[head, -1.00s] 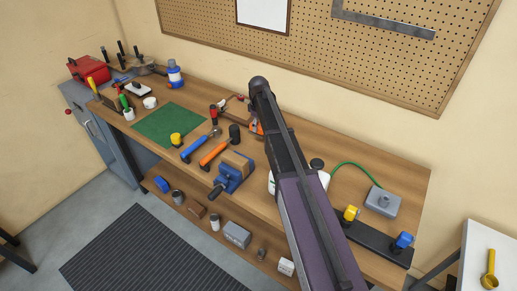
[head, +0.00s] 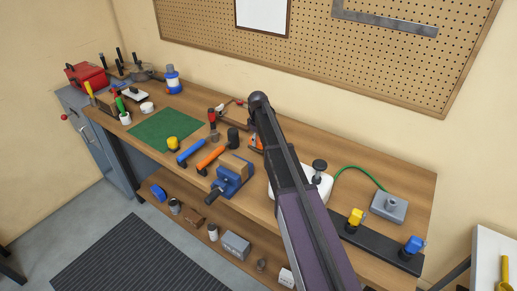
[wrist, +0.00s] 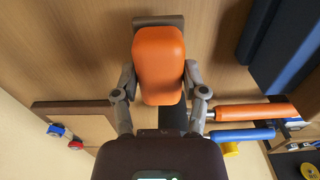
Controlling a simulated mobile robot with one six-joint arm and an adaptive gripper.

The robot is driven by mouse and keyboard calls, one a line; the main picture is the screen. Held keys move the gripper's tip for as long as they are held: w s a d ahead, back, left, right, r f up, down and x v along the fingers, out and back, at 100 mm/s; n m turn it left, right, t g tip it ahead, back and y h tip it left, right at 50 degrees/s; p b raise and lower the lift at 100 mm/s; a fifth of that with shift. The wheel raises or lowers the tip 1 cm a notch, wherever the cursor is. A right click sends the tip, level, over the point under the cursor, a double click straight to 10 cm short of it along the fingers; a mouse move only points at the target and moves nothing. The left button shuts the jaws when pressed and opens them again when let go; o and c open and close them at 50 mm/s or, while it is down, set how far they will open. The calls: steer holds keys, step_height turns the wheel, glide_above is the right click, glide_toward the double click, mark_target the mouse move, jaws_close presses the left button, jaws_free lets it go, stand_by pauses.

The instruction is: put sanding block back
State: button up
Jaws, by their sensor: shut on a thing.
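The sanding block is an orange, rounded block (wrist: 158,62) between the two fingers of my gripper (wrist: 160,88) in the wrist view. My gripper is shut on it. The block is over or near the wooden bench top; I cannot tell whether it touches it. A brown-grey flat piece (wrist: 158,21) shows just beyond the block, and a dark strip shows below it. In the head view only a small orange part of the block (head: 258,142) shows beside my arm, which hides the rest and most of my gripper.
Hammers with a blue handle (head: 191,152) and an orange handle (head: 210,157) lie left of my arm. A blue vise (head: 230,178) stands at the front edge. A green mat (head: 165,130) lies further left. A white device with a black knob (head: 319,168) is right of my arm.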

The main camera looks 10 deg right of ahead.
mark_target(258, 146)
steer(key=shift+f+b, duration=1.9)
steer(key=shift+f, duration=0.1)
steer(key=o, duration=1)
step_height(258, 146, up, 12)
steer(key=p, duration=1.2)
steer(key=shift+r, duration=0.2)
